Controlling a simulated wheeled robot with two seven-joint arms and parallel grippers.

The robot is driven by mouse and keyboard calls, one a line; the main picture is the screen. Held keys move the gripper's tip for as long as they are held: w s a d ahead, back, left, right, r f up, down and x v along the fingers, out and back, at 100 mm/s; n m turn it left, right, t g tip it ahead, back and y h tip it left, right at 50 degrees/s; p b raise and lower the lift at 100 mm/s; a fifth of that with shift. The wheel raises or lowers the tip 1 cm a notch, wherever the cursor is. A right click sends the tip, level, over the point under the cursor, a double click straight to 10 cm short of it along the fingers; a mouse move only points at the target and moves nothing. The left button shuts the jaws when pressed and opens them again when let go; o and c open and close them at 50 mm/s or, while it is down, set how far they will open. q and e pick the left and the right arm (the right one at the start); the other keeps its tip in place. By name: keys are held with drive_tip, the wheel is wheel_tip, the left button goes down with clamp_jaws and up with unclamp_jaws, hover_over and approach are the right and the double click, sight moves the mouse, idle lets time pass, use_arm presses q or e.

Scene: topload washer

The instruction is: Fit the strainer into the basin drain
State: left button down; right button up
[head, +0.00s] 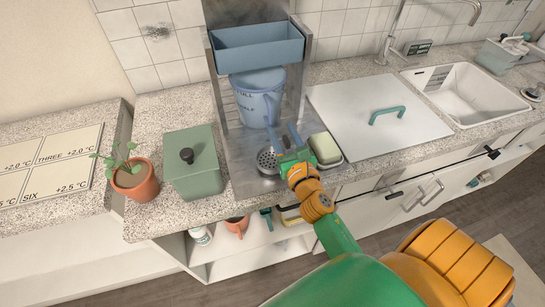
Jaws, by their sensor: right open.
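A round grey perforated piece that looks like the strainer (267,160) lies on the metal tray (240,150) below the blue bucket. My right gripper (291,153) is open, just to the right of this piece and left of the green-and-white block; I cannot tell whether it touches either. The white basin (468,98) is set into the counter at the right, well away from the gripper. Its drain cannot be made out clearly. My left gripper is not in view.
A blue bucket (257,97) stands under a blue bin (258,48). A green-and-white block (325,148) sits beside the gripper. A white lid (365,112) with a teal handle lies left of the basin. A green canister (193,165) and potted plant (136,181) stand left.

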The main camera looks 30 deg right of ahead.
drive_tip(key=shift+w, duration=0.15)
drive_tip(key=shift+s+r, duration=0.1)
drive_tip(key=shift+s, duration=0.15)
drive_tip(key=c, duration=0.7)
clamp_jaws()
idle(0.3)
